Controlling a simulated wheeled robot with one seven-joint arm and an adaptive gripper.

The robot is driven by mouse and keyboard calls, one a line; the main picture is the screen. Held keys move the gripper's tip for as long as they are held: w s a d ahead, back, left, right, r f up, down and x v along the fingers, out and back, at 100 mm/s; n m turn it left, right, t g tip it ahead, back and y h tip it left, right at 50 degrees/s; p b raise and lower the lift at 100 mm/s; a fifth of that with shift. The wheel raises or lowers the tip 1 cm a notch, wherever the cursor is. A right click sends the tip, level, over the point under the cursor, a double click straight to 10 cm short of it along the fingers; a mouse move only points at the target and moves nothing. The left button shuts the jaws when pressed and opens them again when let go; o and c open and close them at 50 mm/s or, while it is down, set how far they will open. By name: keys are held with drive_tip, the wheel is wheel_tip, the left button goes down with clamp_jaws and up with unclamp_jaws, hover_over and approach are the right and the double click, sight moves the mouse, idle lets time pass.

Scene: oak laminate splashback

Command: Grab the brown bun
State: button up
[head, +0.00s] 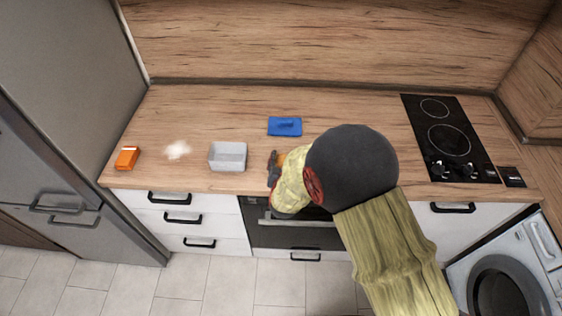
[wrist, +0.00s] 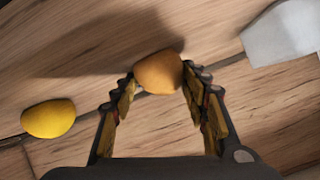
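The brown bun (wrist: 158,72), a rounded orange-brown lump, lies between the fingertips of my gripper (wrist: 160,78) in the wrist view. The fingers stand wide apart, one on each side of it. Whether the pads touch it cannot be told. In the head view a small orange-brown patch of it (head: 281,158) shows beside my gripper (head: 273,167), low over the counter's front part. My arm hides most of that area.
A yellow lemon-like item (wrist: 49,118) lies left of the bun in the wrist view. A grey tray (head: 228,157), blue cloth (head: 285,126), white patch (head: 177,149) and orange box (head: 126,158) are on the counter (head: 200,115). A black hob (head: 450,139) is at right.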

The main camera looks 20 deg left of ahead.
drive_tip(key=c, duration=0.4)
